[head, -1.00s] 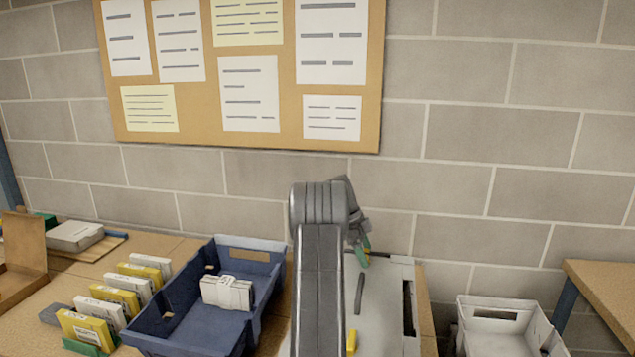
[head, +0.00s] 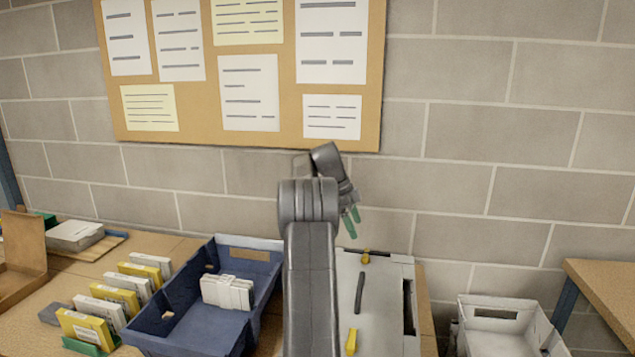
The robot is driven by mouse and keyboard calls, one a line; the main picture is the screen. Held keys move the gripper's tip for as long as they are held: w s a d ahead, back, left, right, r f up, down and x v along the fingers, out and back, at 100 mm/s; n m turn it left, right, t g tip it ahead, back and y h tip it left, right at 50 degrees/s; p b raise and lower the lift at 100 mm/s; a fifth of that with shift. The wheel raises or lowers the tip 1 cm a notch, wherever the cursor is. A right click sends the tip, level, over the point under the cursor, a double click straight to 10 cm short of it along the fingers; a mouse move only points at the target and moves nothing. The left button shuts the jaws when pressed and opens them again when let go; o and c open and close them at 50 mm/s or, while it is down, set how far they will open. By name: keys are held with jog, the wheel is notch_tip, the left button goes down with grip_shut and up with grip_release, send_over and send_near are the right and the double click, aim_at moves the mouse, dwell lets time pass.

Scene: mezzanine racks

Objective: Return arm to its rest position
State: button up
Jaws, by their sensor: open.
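My gripper (head: 351,224) is at the end of my raised arm, in the middle of the head view. Its two green-tipped fingers point down and are apart, with nothing between them. It hangs above the far end of a light grey board or case (head: 383,310) on the table, clear of it. My forearm hides the left part of that grey surface.
A blue bin (head: 178,287) holding a white bundle (head: 227,292) stands left of my arm. Several yellow and white boxes (head: 117,301) stand in a row further left. A white bin (head: 493,313) is at the right. A brick wall with a corkboard (head: 290,85) rises behind.

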send_near(365, 252)
jog(key=x, duration=0.9)
jog(key=shift+s+d, duration=0.15)
jog(key=shift+s, duration=0.1)
jog(key=shift+w+n, duration=0.1)
jog(key=shift+n, duration=0.4)
jog(key=n+t+b, duration=0.1)
jog(key=n, duration=0.1)
jog(key=shift+r+n, duration=0.1)
jog(key=shift+n, duration=0.2)
jog(key=n, duration=0.1)
jog(key=n+t, duration=0.1)
jog(key=n, duration=0.1)
jog(key=n+t, duration=0.1)
jog(key=n, duration=0.1)
jog(key=shift+s+r+y, duration=0.1)
jog(key=shift+s+y, duration=0.2)
jog(key=n+p, duration=0.1)
jog(key=n, duration=0.1)
jog(key=n+t+y+p, duration=0.1)
jog(key=n, duration=0.2)
jog(key=shift+d+r+t, duration=0.1)
jog(key=shift+t, duration=0.2)
jog(key=shift+s+n+t+y+p, duration=0.15)
jog(key=shift+n+y+p, duration=0.3)
jog(key=shift+n+p, duration=0.55)
jog(key=shift+w+n+t+y+p, duration=0.15)
jog(key=shift+n+y+p, duration=0.3)
jog(key=shift+n+p, duration=0.5)
